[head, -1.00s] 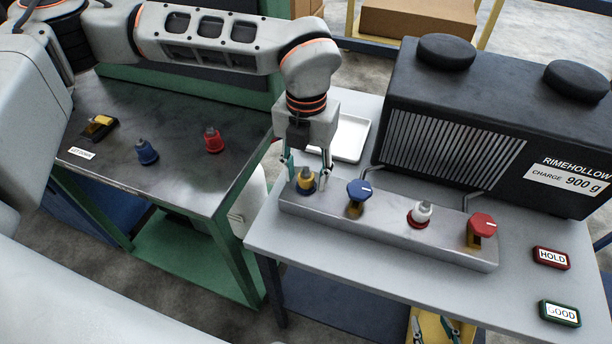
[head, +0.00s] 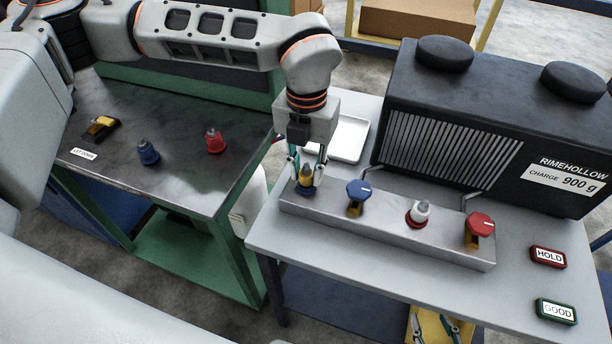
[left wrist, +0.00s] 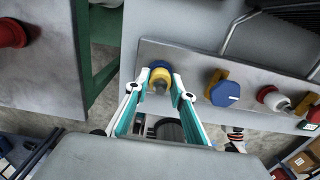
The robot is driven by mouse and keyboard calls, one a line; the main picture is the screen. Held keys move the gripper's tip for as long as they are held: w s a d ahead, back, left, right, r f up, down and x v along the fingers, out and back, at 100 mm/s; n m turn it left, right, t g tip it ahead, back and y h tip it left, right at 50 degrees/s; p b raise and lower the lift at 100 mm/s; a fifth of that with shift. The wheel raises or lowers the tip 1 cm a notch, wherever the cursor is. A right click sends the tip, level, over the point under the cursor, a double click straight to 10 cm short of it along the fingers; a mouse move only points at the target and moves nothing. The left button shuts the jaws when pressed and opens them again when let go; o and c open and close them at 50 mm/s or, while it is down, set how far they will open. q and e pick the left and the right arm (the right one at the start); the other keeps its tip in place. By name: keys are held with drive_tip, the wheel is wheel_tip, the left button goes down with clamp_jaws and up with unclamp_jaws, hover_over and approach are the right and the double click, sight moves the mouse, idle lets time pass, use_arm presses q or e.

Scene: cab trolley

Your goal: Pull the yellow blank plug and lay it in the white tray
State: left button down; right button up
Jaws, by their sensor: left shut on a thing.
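The yellow blank plug (head: 306,176) sits upright in the blue-ringed port at the left end of the grey metal block (head: 400,232). It also shows in the left wrist view (left wrist: 160,76) between the fingertips. My left gripper (head: 307,164) points down over it and is shut on it, with one finger on each side. The white tray (head: 350,140) lies on the table behind the block, partly hidden by my left gripper. My right gripper (head: 436,328) shows at the bottom edge, low in front of the table, with its fingers apart and nothing visible between them.
A blue knob (head: 359,190), a red-ringed port with a white fitting (head: 419,211) and a red knob (head: 480,225) stand along the block. The black machine (head: 470,130) stands behind. On the left bench are a blue cap (head: 148,152) and a red cap (head: 215,141).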

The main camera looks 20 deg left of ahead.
sight(307, 166)
use_arm(q)
drive_tip(key=shift+r+p, duration=0.35)
drive_tip(key=shift+r, duration=0.35)
drive_tip(key=shift+r+p, duration=0.45)
drive_tip(key=shift+r, duration=0.3)
drive_tip(key=shift+r+p, duration=0.3)
drive_tip(key=shift+r, duration=0.6)
drive_tip(key=shift+r+p, duration=0.2)
drive_tip(key=shift+p, duration=0.15)
use_arm(e)
drive_tip(key=r, duration=0.1)
drive_tip(key=w+r, duration=0.1)
drive_tip(key=r, duration=0.2)
drive_tip(key=shift+w+r, duration=0.25)
drive_tip(key=shift+w, duration=0.1)
drive_tip(key=shift+s, duration=0.1)
